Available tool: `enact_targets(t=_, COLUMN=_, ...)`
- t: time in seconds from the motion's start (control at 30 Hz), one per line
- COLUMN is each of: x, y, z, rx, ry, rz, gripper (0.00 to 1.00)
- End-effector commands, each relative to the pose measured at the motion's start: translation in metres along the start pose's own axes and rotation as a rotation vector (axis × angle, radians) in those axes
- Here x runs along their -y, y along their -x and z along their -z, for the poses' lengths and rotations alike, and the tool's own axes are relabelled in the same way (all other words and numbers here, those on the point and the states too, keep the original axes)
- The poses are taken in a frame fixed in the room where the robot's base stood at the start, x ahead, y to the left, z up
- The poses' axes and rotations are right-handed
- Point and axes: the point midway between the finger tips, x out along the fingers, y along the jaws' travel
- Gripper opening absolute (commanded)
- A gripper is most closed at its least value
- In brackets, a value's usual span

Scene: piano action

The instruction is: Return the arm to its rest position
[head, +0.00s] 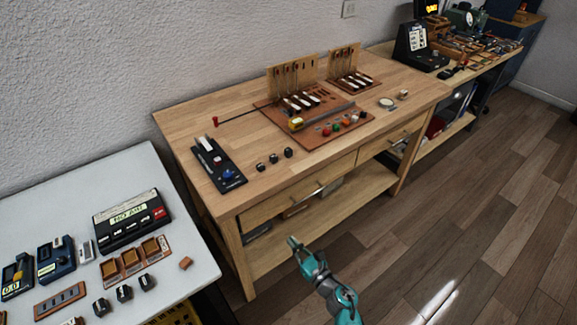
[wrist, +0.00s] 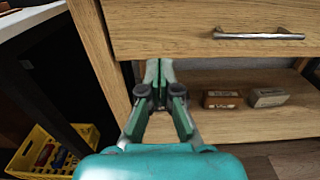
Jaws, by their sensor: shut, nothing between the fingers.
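My gripper (head: 293,243) is in the head view at the bottom centre, in front of the wooden workbench (head: 235,130) and below the level of its top. Its teal arm comes in from the bottom edge. In the wrist view my gripper (wrist: 158,64) has its fingers together with nothing between them. It points toward the bench's front, near a drawer and the lower shelf. I cannot tell the exact gap to the bench.
The bench's drawer handle (wrist: 258,35) and two small boxes (wrist: 222,99) on its shelf are near. A white table (head: 185,250) with devices is at left, a yellow crate (wrist: 40,150) below. Wooden floor (head: 450,220) is clear at right.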

Motion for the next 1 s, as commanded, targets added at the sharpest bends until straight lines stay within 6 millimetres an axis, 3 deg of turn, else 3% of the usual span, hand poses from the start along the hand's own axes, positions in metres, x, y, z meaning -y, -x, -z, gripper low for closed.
enact_targets(t=0.17, x=-0.001, y=0.003, z=0.001, rx=0.0, ry=-0.015, rz=0.004, gripper=0.0)
enact_targets(t=0.27, x=-0.005, y=0.018, z=0.004, rx=0.006, ry=-0.09, rz=0.021, gripper=0.0)
enact_targets(t=0.37, x=-0.013, y=0.048, z=0.006, rx=0.022, ry=-0.236, rz=0.054, gripper=0.0)
enact_targets(t=0.63, x=-0.039, y=0.149, z=0.002, rx=0.102, ry=-0.778, rz=0.168, gripper=0.0)
enact_targets(t=1.0, x=-0.076, y=0.281, z=-0.032, rx=0.274, ry=-1.52, rz=0.3, gripper=0.0)
